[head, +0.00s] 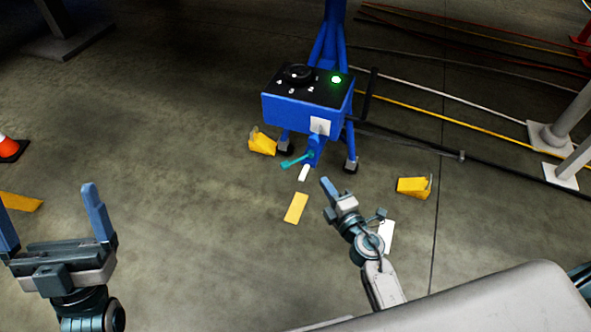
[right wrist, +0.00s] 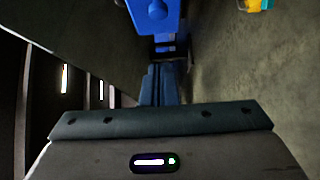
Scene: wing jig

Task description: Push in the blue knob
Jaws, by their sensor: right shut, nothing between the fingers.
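A blue stand carries a blue box (head: 300,108) with a black top. In the right wrist view a round blue knob (right wrist: 157,10) sits on a blue part at the top edge, beyond my fingertips. I cannot tell the knob clearly in the head view. My right gripper (head: 326,184) is shut and empty, below and to the right of the box in the picture. Its closed fingers (right wrist: 160,68) point up towards the blue part in the right wrist view, with no contact visible. My left gripper (head: 45,200) is open and empty at the left, far from the stand.
The box top has a black dial (head: 298,74) and a lit green lamp (head: 336,79). A teal lever (head: 294,162) juts below. Yellow chocks stand left (head: 262,143) and right (head: 412,186). Cables (head: 440,115) cross the floor at right. Open floor lies at left.

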